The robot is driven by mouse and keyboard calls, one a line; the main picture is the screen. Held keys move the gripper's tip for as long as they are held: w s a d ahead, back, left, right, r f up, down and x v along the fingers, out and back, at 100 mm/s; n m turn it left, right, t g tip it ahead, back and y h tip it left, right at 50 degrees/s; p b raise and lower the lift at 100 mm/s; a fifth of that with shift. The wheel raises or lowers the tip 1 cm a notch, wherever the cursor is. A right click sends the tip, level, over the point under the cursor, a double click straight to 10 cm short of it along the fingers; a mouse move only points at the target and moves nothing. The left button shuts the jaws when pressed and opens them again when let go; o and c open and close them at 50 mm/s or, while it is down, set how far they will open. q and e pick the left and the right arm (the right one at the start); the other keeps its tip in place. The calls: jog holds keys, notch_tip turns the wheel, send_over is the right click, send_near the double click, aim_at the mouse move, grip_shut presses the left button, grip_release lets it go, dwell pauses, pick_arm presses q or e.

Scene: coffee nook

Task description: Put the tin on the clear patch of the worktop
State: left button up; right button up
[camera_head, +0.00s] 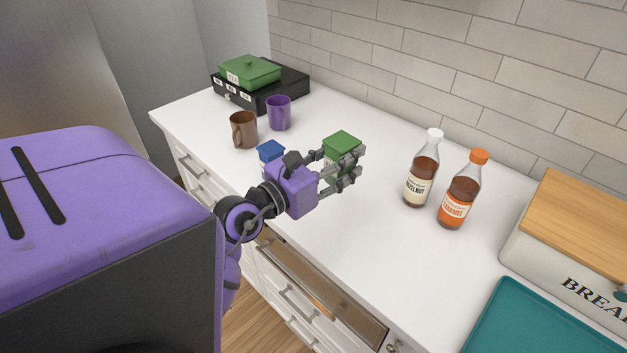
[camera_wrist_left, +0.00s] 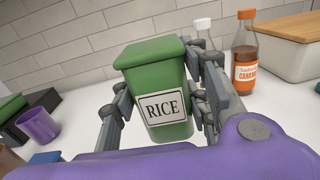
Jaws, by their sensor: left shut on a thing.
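A green tin (camera_head: 342,142) with a green lid and a RICE label shows in the head view near the middle of the white worktop (camera_head: 380,255). In the left wrist view the tin (camera_wrist_left: 150,55) leans slightly, its label facing the camera. My left gripper (camera_head: 346,168) is shut on the tin, with fingers on both sides of it in the left wrist view (camera_wrist_left: 165,98). I cannot tell whether the tin's base is clear of the worktop. My right gripper is not in view.
A hazelnut bottle (camera_head: 422,175) and a caramel bottle (camera_head: 460,195) stand to the right, before a bread bin (camera_head: 560,255) and teal tray (camera_head: 540,325). A brown mug (camera_head: 243,130), purple mug (camera_head: 279,113), blue tin (camera_head: 270,150) and black box (camera_head: 285,88) with a green box (camera_head: 249,72) stand left.

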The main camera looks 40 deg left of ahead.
pick_arm(q)
jog(key=shift+s+a+r+n+y, duration=0.2)
jog(key=shift+a+r+n+y, duration=0.1)
jog(key=shift+a+r+y, duration=0.3)
jog(key=w+a+f, duration=0.1)
jog(key=w+f, duration=0.3)
jog(key=w+a+f+b, duration=0.1)
jog(key=w+a+f, duration=0.1)
jog(key=w+f, duration=0.2)
jog(key=w+a+f, duration=0.2)
jog(key=w+f, duration=0.3)
jog(key=shift+b, duration=0.35)
jog(key=shift+r, duration=0.1)
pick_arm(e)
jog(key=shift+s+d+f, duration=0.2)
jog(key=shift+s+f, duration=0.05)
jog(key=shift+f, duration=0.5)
pick_arm(q)
jog(key=shift+f, duration=0.2)
jog(key=o, duration=1.3)
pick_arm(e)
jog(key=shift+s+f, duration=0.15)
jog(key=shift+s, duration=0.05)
